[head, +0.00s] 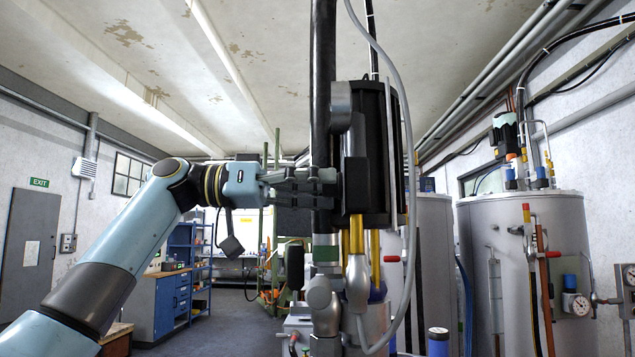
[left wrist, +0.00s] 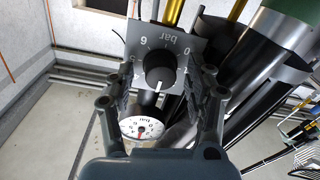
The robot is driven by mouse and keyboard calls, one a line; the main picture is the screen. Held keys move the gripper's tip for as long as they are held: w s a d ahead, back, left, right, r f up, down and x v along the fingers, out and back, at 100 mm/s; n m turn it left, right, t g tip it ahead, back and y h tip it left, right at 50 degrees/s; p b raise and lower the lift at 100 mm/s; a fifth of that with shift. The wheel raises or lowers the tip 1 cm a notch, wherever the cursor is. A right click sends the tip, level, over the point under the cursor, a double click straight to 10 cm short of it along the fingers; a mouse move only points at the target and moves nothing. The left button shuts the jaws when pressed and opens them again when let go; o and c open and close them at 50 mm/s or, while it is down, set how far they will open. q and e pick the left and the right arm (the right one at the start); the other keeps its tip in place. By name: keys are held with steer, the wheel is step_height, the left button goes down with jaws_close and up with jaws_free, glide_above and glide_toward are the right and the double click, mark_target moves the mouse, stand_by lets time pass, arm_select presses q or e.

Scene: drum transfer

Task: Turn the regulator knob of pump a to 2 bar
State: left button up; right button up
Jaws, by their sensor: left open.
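The black regulator knob (left wrist: 160,72) sits on a grey plate (left wrist: 186,44) marked "bar", with 0, 5 and 6 readable, in the left wrist view. Its white mark points toward the bottom of the picture; the number there is not readable. My left gripper (left wrist: 161,82) is open, with one finger on each side of the knob; I cannot tell whether they touch it. My right gripper is not in view.
A round white gauge (left wrist: 142,128) with a red needle sits below the knob, between my fingers. A grey hose (head: 404,130) hangs down along the pump. Large grey tanks (head: 525,245) stand at right. Blue cabinets (head: 170,305) stand at left, with open floor beside them.

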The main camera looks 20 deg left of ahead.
arm_select(q)
jaws_close()
steer(key=shift+n, duration=0.3)
steer(key=shift+r+n+p, duration=0.1)
steer(key=shift+n+p, duration=2.25)
steer(key=shift+n, duration=1.65)
